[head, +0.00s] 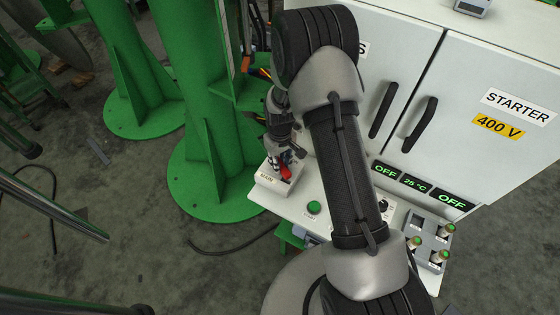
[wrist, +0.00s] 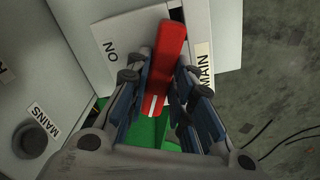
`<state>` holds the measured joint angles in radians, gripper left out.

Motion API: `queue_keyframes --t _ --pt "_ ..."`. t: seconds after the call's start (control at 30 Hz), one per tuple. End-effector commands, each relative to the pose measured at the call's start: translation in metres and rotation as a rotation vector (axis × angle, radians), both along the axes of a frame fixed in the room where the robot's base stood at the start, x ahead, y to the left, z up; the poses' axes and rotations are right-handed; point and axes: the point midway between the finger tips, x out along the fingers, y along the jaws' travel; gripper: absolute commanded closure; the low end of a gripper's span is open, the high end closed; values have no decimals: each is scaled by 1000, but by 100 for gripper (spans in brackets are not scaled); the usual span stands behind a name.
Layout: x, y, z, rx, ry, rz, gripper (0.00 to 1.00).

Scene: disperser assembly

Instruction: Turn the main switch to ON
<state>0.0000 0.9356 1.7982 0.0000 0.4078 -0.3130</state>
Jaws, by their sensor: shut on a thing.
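The main switch's red handle (head: 285,173) sits on a white box (head: 267,181) with a MAIN label, at the front left corner of the control panel. My gripper (head: 281,158) reaches down over it and partly hides it. In the wrist view the red handle (wrist: 172,50) lies between the two fingers of my gripper (wrist: 160,85), which is shut on it. The handle has a white mark near its lower end. The ON label (wrist: 110,48) shows to the left of the handle, and the MAIN label (wrist: 203,65) to the right.
A green button (head: 314,208) is right of the switch. Displays (head: 418,184) read OFF, 25 °C and OFF. A grey box (head: 427,240) with several green-lit controls is further right. The STARTER cabinet (head: 490,75) stands behind. A green column (head: 190,100) is close on the left.

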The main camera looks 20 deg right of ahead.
Motion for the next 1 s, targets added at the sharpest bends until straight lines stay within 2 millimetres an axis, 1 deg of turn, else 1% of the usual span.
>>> queue_keyframes --t 0.7,1.0 --pt "0 0 0 0 0 -680 100" --pt "0 0 0 0 0 -922 100"
